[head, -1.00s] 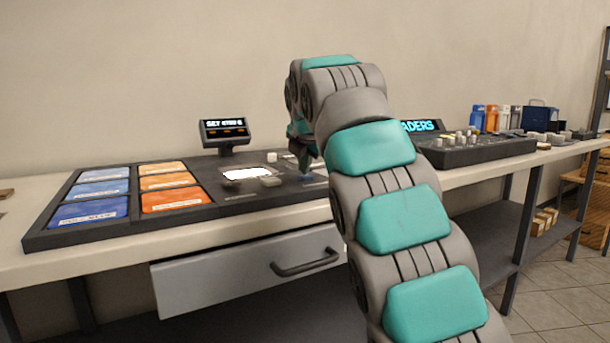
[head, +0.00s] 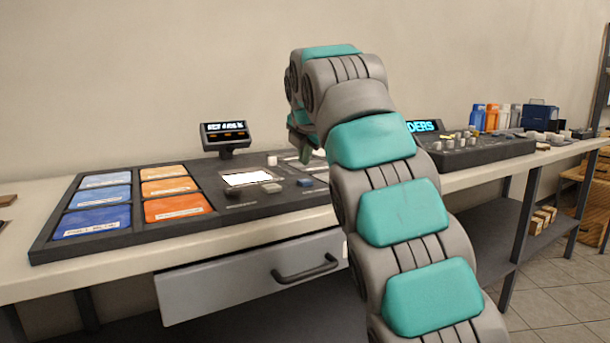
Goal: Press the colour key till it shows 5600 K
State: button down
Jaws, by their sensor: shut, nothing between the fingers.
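The dark control panel (head: 225,203) lies on the bench with a lit white patch (head: 246,178). My arm partly hides the panel's right end.
Blue and orange gel swatches (head: 171,187) fill the panel's left part. A drawer with a dark handle (head: 304,268) is below the bench top. A fader desk (head: 474,150) stands to the right of my arm, with bottles and boxes beyond it.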

aim_at(304, 182)
jog(key=shift+r+p, duration=1.1)
jog(key=shift+r, duration=0.5)
jog(key=shift+f, duration=0.1)
jog(key=s+d+f+m, duration=0.1)
jog(key=d+f+m, duration=0.1)
jog(key=d, duration=0.1)
jog(key=s+d+f+m+g+h, duration=0.1)
jog(key=s+d+f+m, duration=0.1)
jog(key=s+d+f+m+g, duration=0.1)
jog(key=s+d+m, duration=0.1)
jog(key=d+m, duration=0.1)
jog(key=shift+s+d+f+h, duration=0.2)
jog(key=shift+d+f+h, duration=0.1)
jog(key=shift+f, duration=0.1)
jog(key=s+d+f+m+g, duration=0.3)
jog(key=s+d+f+m, duration=0.6)
jog(key=s, duration=0.3)
jog(key=s+d+f+m+g, duration=0.1)
jog(key=s+f+m+g, duration=0.1)
jog(key=s+f+m, duration=0.2)
jog(key=s+d+f+m+g, duration=0.1)
jog(key=s+f+m, duration=0.3)
jog(key=s+f, duration=0.6)
jog(key=s+d+f+m+g, duration=0.1)
jog(key=s+f+m, duration=0.4)
jog(key=s, duration=1.4)
notch_tip(304, 182, down, 2)
jog(key=shift+s+f+g, duration=0.15)
jog(key=shift+f+g, duration=0.1)
jog(key=shift+g, duration=0.65)
